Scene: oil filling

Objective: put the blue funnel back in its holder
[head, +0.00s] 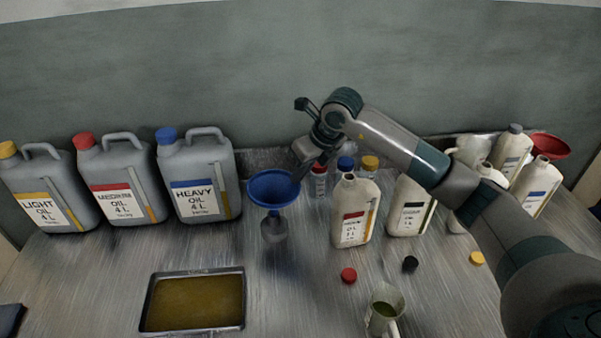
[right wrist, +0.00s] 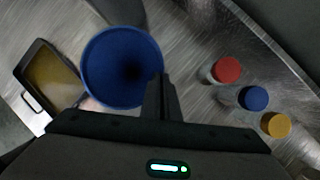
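The blue funnel (head: 273,188) is upright, mouth up, left of the middle of the table. A grey rounded piece (head: 273,228) shows right below its cone; I cannot tell whether this is a holder or how the two meet. My right gripper (head: 298,174) reaches down to the funnel's right rim. In the right wrist view the funnel (right wrist: 122,68) lies left of the fingers (right wrist: 160,92), which look closed together on its rim. My left gripper is not in view.
Grey oil canisters (head: 205,185) stand at the back left. An oil-filled tray (head: 243,300) lies in front. White bottles (head: 352,212) stand right of the funnel, with small capped bottles (head: 318,182) behind. Loose caps (head: 348,275) and a jug (head: 385,310) lie nearer. A red funnel (head: 550,146) is far right.

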